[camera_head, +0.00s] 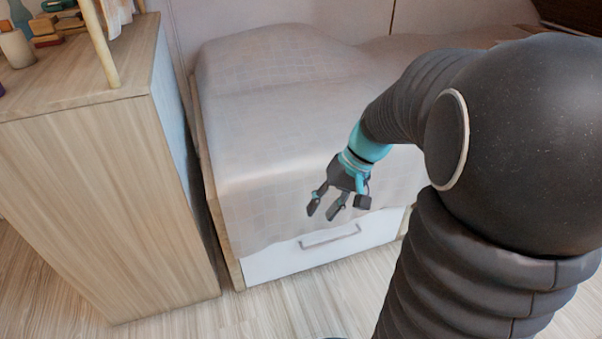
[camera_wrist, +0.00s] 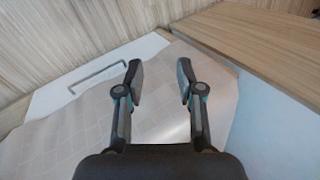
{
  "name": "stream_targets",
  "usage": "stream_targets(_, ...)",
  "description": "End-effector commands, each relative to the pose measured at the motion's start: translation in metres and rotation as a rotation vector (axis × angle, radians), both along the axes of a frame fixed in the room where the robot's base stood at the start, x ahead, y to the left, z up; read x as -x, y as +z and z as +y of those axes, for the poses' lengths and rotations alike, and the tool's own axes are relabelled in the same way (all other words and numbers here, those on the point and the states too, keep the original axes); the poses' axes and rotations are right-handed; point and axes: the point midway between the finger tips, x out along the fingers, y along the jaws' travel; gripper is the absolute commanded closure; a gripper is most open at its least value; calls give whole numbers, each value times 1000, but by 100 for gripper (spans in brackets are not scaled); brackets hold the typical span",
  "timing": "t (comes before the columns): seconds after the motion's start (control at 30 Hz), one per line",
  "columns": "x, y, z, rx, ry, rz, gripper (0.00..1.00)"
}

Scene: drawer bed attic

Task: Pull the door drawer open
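The white drawer front (camera_head: 275,262) sits low under the bed and looks shut. Its grey bar handle (camera_head: 330,236) runs across the upper part of the front. In the wrist view the handle (camera_wrist: 97,77) lies at the upper left on the white drawer front (camera_wrist: 60,96). My gripper (camera_head: 338,212) hangs in front of the bed, above the handle in the picture, and touches nothing that I can see. In the wrist view my gripper (camera_wrist: 160,82) has its two fingers apart with nothing between them, and the handle is to the left of them.
The bed has a pale checked cover (camera_head: 270,130) that hangs over the drawer's top edge. A wooden cabinet (camera_head: 95,190) stands close on the left, with small objects on top. The wooden floor (camera_head: 270,310) in front of the drawer is clear.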

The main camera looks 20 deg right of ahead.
Motion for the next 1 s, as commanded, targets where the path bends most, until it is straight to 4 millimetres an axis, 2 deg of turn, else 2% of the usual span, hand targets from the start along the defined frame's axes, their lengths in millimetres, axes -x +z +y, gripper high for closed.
stream_targets(0.03,-9,-18,-9,-48,-19,23,63)
stream_targets(0.27,-45,-75,-48,-269,-98,50,63)
stream_targets(0.5,-74,-145,-99,-496,-207,13,63)
stream_targets(0.73,-88,-222,-155,-692,-342,-83,63)
stream_targets(1.0,-83,-313,-216,-865,-516,-244,63)
